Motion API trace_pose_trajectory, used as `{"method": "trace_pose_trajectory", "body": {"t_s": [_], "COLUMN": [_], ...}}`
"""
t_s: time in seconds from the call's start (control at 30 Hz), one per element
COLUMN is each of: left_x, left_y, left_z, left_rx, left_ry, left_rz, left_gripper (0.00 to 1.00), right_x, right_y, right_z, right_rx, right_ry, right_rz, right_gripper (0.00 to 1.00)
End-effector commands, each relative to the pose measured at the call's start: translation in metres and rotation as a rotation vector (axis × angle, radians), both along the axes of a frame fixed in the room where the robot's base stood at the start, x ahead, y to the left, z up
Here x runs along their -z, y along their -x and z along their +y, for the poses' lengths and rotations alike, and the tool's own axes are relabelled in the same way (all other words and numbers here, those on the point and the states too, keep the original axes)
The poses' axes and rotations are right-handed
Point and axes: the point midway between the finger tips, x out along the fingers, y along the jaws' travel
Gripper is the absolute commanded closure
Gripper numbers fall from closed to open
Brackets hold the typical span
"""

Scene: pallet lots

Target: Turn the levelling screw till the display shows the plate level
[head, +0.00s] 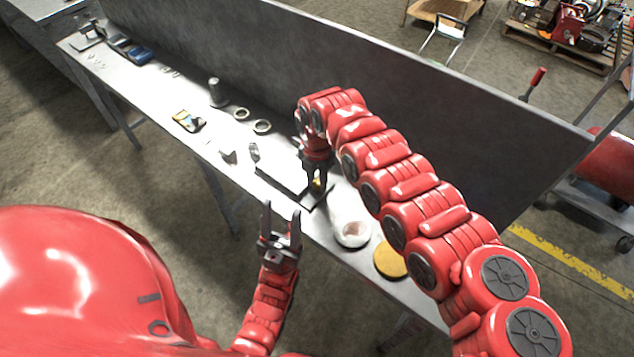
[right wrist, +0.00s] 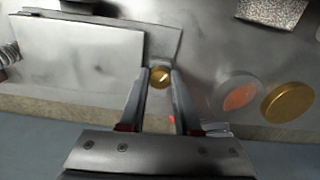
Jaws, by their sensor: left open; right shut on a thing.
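The pale flat plate (head: 280,170) lies on the grey bench, with a dark edge towards me. It fills the upper left of the right wrist view (right wrist: 80,60). A round brass screw head (right wrist: 160,78) shows at the plate's right corner, also small in the head view (head: 317,184). My right gripper (head: 316,182) points down there, its two fingers (right wrist: 160,80) shut on the screw from both sides. My left gripper (head: 282,208) is open and empty, in front of the bench's near edge. I cannot make out a display reading.
A white dish (head: 352,235) with reddish contents and a yellow disc (head: 390,260) sit right of the plate. Two rings (head: 262,126), a grey cylinder (head: 217,92) and a small yellow-and-dark item (head: 187,121) lie to the left. A tall grey panel (head: 300,70) closes the back.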

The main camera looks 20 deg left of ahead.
Motion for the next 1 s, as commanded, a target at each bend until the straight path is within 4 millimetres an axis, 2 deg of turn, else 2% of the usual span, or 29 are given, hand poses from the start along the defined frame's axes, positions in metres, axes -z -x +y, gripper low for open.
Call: {"method": "trace_pose_trajectory", "body": {"t_s": [0.03, 0.3, 1.0], "left_x": [0.007, 0.026, 0.064], "left_y": [0.0, 0.0, 0.0], "left_z": [0.0, 0.0, 0.0], "left_rx": [0.0, 0.0, 0.0], "left_ry": [0.0, 0.0, 0.0], "left_rz": [0.0, 0.0, 0.0], "left_gripper": [0.5, 0.5, 0.5], "right_x": [0.002, 0.002, 0.002], "right_y": [-0.002, -0.001, -0.001], "right_z": [0.001, 0.0, 0.001], "right_rx": [0.039, 0.295, 0.959], "right_ry": [-0.003, -0.003, -0.003], "right_rz": [-0.005, -0.004, -0.002], "right_gripper": [1.0, 1.0, 1.0]}}
